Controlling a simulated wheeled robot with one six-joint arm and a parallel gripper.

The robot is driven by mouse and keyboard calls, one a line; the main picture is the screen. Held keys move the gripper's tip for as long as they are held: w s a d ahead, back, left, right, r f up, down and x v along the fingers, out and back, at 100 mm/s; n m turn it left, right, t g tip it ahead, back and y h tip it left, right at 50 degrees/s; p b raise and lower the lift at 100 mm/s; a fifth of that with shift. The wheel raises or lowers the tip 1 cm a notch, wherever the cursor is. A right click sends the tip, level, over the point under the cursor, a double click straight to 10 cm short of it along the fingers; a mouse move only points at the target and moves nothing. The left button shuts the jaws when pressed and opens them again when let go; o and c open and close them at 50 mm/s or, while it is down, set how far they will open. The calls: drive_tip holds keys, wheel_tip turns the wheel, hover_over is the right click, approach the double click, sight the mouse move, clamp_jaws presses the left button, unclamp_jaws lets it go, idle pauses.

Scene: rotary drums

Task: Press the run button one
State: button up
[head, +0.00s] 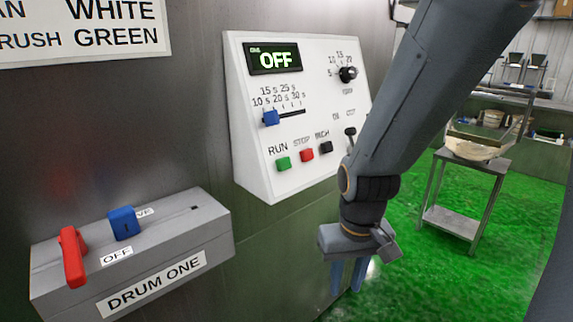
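The green run button (284,163) is on the lower left of a white control panel (258,134), under the word RUN. The panel's display (273,58) reads OFF. A grey box labelled DRUM ONE (152,284) is at the lower left, with a blue switch (124,223) and a red lever (73,256). My gripper (347,277) hangs to the right of and below the panel, fingers pointing down, apart from the button. Its two blue fingers show a gap between them, and nothing is seen in it.
A red stop button (307,155) and a black button (326,147) sit right of the run button. A blue slider (271,118) and a black knob (348,74) are above. A metal stand (450,222) is at the right on green floor. Space before the panel's left half is clear.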

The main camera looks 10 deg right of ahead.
clamp_jaws()
idle(1.4)
